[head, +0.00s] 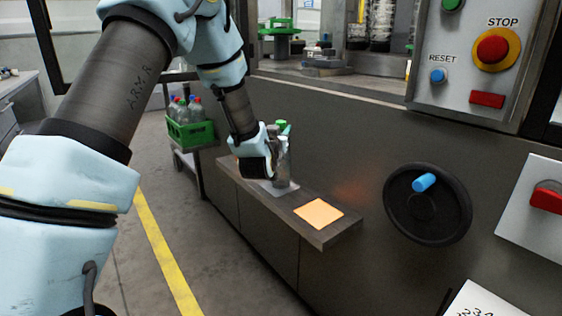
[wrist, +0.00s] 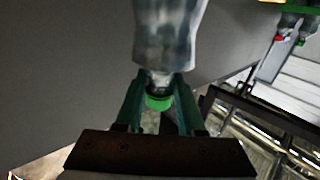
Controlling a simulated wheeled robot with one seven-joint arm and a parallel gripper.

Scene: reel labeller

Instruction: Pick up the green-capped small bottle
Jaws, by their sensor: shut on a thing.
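The small bottle (head: 282,168) is clear and greyish, with a green cap. It is upright over a pale patch on the narrow ledge (head: 340,232); I cannot tell whether its base touches. In the wrist view the bottle (wrist: 168,35) points away from my gripper (wrist: 160,82), with its green cap (wrist: 158,103) between the green fingers. The fingers are shut on the bottle's neck area. In the head view my gripper (head: 284,128) is at the bottle's top, partly hidden by my wrist.
An orange square (head: 319,213) lies on the ledge to the right. A green crate (head: 192,132) of capped bottles stands on a cart at the left. The machine panel has a black handwheel (head: 428,205) and a red stop button (head: 492,49). Floor with a yellow line (head: 165,250) is clear.

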